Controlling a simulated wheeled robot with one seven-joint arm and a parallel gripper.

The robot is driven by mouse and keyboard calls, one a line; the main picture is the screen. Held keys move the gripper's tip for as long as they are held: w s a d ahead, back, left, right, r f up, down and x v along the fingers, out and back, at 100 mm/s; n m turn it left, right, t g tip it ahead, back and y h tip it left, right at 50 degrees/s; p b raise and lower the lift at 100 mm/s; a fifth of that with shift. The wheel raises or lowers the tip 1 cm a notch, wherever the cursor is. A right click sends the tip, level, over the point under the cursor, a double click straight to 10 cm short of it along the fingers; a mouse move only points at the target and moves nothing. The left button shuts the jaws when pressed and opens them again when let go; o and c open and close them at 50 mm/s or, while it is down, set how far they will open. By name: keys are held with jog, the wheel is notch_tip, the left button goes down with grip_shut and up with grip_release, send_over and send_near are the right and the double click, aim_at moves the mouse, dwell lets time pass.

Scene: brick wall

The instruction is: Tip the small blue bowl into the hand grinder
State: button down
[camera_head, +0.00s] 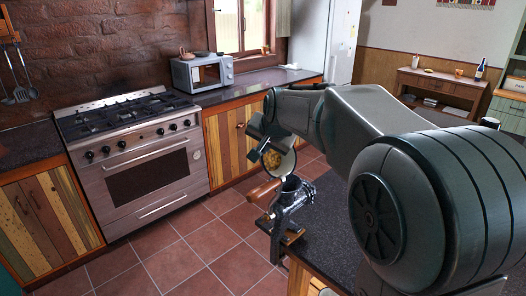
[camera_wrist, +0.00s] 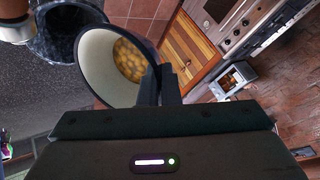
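The small bowl (camera_head: 287,163) is tilted steeply on its side above the hand grinder; its inside is cream, and its outer side looks dark. Yellow-brown pieces lie in it, and they show in the wrist view inside the bowl (camera_wrist: 95,58). My gripper (camera_head: 264,149) is shut on the bowl's wall; its fingers show in the wrist view (camera_wrist: 158,82). The metal hand grinder (camera_head: 292,200) stands at the counter edge, its wooden handle (camera_head: 264,190) pointing left. In the wrist view the grinder's dark hopper (camera_wrist: 62,15) is partly hidden behind the bowl.
The dark counter (camera_head: 335,220) carries the grinder, with my arm over it. A stove (camera_head: 135,150) and a microwave (camera_head: 202,72) on a far counter stand across the tiled floor (camera_head: 205,245). A sideboard (camera_head: 440,85) with a bottle is at the back right.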

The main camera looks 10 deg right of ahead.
jog(key=shift+s+d+r+t+y+b, duration=0.3)
jog(key=shift+s+t+b, duration=0.3)
jog(key=shift+b, duration=1.6)
jog(key=shift+s+d+r+t+y+b, duration=0.3)
jog(key=shift+t+b, duration=0.5)
jog(key=shift+b, duration=1.4)
jog(key=shift+s+d+r+m+t+y+b, duration=0.2)
jog(key=shift+s+t+b, duration=0.3)
jog(key=shift+b, duration=1.65)
jog(key=shift+s+d+f+m+t+y+b, duration=0.15)
jog(key=shift+s+d+t+y+b, duration=0.3)
jog(key=shift+b, duration=1.7)
jog(key=shift+s+d+r+m+t+y+b, duration=0.15)
jog(key=shift+s+t+b, duration=0.4)
jog(key=shift+b, duration=1.6)
jog(key=shift+s+d+r+m+t+y+b, duration=0.2)
jog(key=shift+s+t+b, duration=0.3)
jog(key=shift+b, duration=1.65)
jog(key=shift+s+d+f+m+t+y+b, duration=0.25)
jog(key=shift+t+b, duration=0.45)
jog(key=shift+b, duration=1.5)
jog(key=shift+s+d+r+n+t+y+b, duration=0.2)
jog(key=shift+s+t+b, duration=0.35)
jog(key=shift+b, duration=1.6)
jog(key=shift+w+r+p, duration=0.15)
jog(key=shift+p, duration=0.45)
